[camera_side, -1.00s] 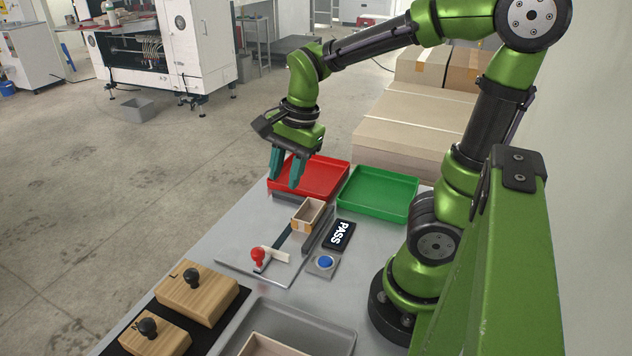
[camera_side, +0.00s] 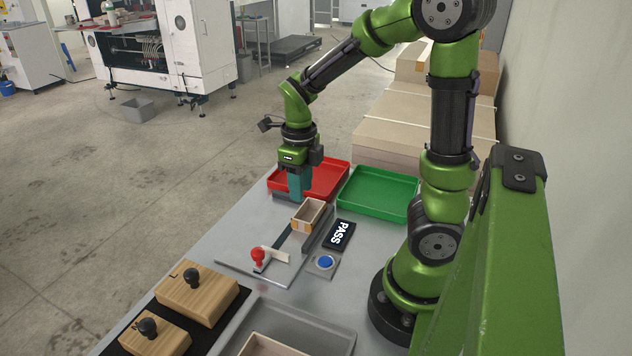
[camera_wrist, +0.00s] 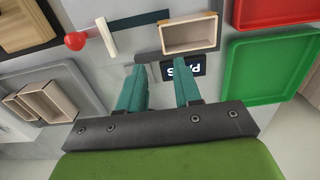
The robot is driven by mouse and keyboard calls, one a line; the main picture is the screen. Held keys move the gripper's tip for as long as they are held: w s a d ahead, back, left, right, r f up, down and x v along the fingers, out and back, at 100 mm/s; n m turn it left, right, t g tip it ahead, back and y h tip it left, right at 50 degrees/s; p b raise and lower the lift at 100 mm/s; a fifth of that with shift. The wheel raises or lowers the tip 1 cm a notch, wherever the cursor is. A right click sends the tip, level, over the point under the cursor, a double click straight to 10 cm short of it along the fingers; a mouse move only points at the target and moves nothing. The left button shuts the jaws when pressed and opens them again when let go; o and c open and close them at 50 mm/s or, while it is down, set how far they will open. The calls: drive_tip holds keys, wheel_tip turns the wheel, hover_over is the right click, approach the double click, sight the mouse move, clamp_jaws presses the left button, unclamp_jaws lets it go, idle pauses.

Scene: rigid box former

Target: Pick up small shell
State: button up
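Two open-topped light wooden shells lie in the grey tray at the left of the wrist view: a larger one (camera_wrist: 47,101) and, beside it, a narrower one (camera_wrist: 19,108). In the side view only part of one shell (camera_side: 273,346) shows at the bottom edge. Another open wooden shell sits at the metal former (camera_side: 308,214) and shows in the wrist view (camera_wrist: 190,36). My gripper (camera_side: 299,192) hangs above the table's far end, by the red tray. Its teal fingers (camera_wrist: 160,76) are apart with nothing between them.
A red tray (camera_side: 328,191) and a green tray (camera_side: 378,211) stand at the far end. Wooden blocks with black knobs (camera_side: 196,299) are front left.

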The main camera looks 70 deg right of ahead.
sight(307, 215)
wheel_tip(307, 215, down, 5)
drive_tip(key=shift+f, duration=0.2)
drive_tip(key=shift+s+d+f, duration=0.1)
drive_tip(key=shift+d+f, duration=0.05)
drive_tip(key=shift+f, duration=1.25)
drive_tip(key=shift+d+f, duration=0.1)
drive_tip(key=shift+f, duration=1.25)
drive_tip(key=shift+c, duration=0.2)
clamp_jaws()
